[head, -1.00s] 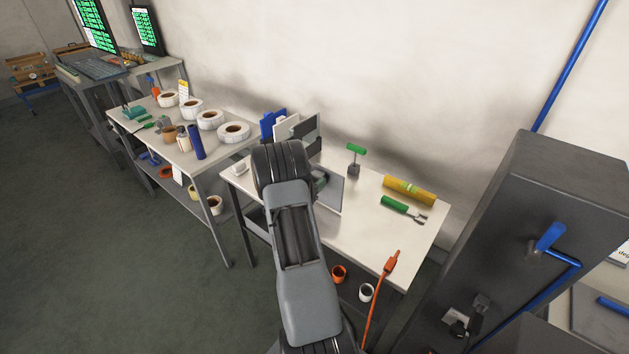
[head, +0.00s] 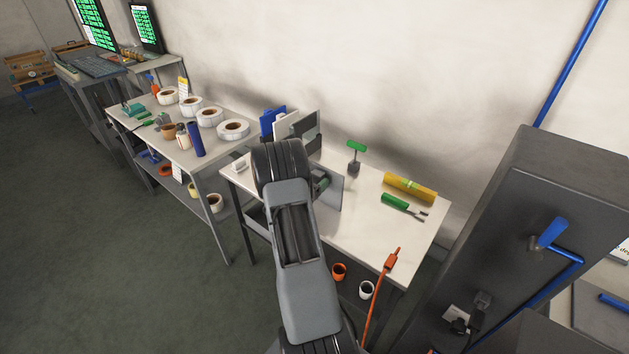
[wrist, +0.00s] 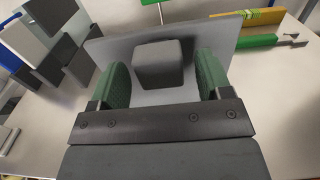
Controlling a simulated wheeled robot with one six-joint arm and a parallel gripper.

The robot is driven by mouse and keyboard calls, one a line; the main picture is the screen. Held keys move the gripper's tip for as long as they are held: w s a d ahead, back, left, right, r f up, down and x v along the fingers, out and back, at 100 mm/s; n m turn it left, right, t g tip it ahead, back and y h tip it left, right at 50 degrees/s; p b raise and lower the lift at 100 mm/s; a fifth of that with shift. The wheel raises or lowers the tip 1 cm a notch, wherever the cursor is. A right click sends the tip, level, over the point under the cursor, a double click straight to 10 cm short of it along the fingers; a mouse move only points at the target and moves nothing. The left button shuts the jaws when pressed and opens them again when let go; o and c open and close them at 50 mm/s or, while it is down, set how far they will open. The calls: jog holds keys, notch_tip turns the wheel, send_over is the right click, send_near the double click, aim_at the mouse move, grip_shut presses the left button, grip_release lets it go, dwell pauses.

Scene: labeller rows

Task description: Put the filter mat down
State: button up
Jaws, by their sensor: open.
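My gripper (wrist: 162,72) is open, with one green-padded finger on each side of the block and gaps between. In the head view my gripper (head: 321,183) is mostly hidden behind my arm. The panel's lower edge seems to meet the table top, but contact is partly hidden.
Upright boards in a rack (head: 290,124) stand behind, left of the panel. The table front (head: 370,235) is clear. A dark cabinet (head: 560,190) stands at right.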

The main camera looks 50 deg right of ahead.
jog(key=shift+r+p, duration=0.3)
jog(key=shift+p, duration=0.05)
jog(key=shift+a+r, duration=0.15)
jog(key=shift+a, duration=0.05)
jog(key=a+b, duration=0.2)
jog(key=a, duration=1)
jog(key=s+a+r+m+g+y, duration=0.4)
jog(key=s+a+r+m+y, duration=0.2)
jog(key=a+m, duration=0.25)
jog(key=s+a+r+m+t+y, duration=0.1)
jog(key=a+r+m+t+y, duration=0.1)
jog(key=a, duration=0.5)
jog(key=s+a+r+m+t+y, duration=0.1)
jog(key=a+m+t+y, duration=0.2)
jog(key=a+y, duration=0.3)
jog(key=s+a+r+m+t+y, duration=0.1)
jog(key=a+m+y, duration=0.3)
jog(key=a, duration=0.5)
jog(key=shift+s+a+r+t, duration=0.2)
jog(key=shift+s+r+t, duration=0.15)
jog(key=shift+r+t, duration=0.55)
jog(key=shift+m, duration=0.25)
